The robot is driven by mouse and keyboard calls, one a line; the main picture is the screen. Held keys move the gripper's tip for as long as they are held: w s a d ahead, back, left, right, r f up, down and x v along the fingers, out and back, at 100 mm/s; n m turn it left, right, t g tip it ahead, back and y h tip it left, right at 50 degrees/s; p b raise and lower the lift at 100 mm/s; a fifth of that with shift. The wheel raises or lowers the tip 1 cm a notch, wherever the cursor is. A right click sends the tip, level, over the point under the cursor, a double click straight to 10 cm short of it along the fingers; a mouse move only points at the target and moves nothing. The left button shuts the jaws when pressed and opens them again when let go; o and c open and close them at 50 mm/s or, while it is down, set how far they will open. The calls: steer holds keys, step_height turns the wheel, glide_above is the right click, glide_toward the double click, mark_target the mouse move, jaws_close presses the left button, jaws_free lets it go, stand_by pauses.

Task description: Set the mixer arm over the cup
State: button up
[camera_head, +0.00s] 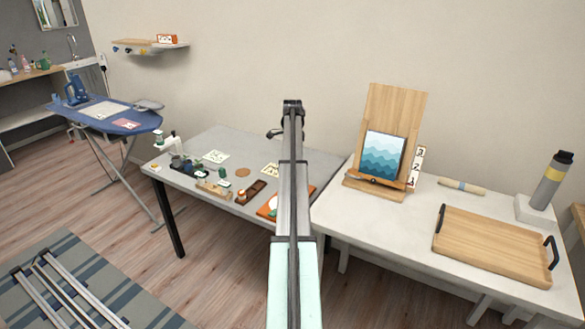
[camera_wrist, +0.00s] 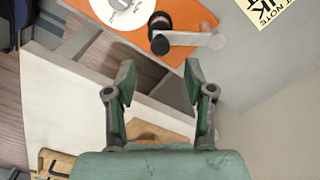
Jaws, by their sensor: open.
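In the wrist view, my gripper (camera_wrist: 160,82) has its two green fingers apart with nothing between them. Ahead of it is an orange board (camera_wrist: 118,38) bearing a white disc. Beside the disc is a dark round post with a pale flat arm (camera_wrist: 195,39) reaching right; I cannot tell whether this is the mixer arm. In the head view, the orange board (camera_head: 266,210) is partly behind my arm. A white upright device (camera_head: 168,145) stands at the left end of the grey table; it may be the mixer. I cannot single out the cup.
The grey table (camera_head: 215,143) holds several small items and cards. The white table (camera_head: 370,240) on the right carries a wooden tray (camera_head: 490,245), a wooden stand with a wave picture (camera_head: 382,155) and a grey cylinder (camera_head: 551,180). A lettered card (camera_wrist: 265,10) lies top right in the wrist view.

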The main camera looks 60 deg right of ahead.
step_height(320, 180, up, 6)
steer(key=shift+f, duration=0.1)
stand_by(0.5)
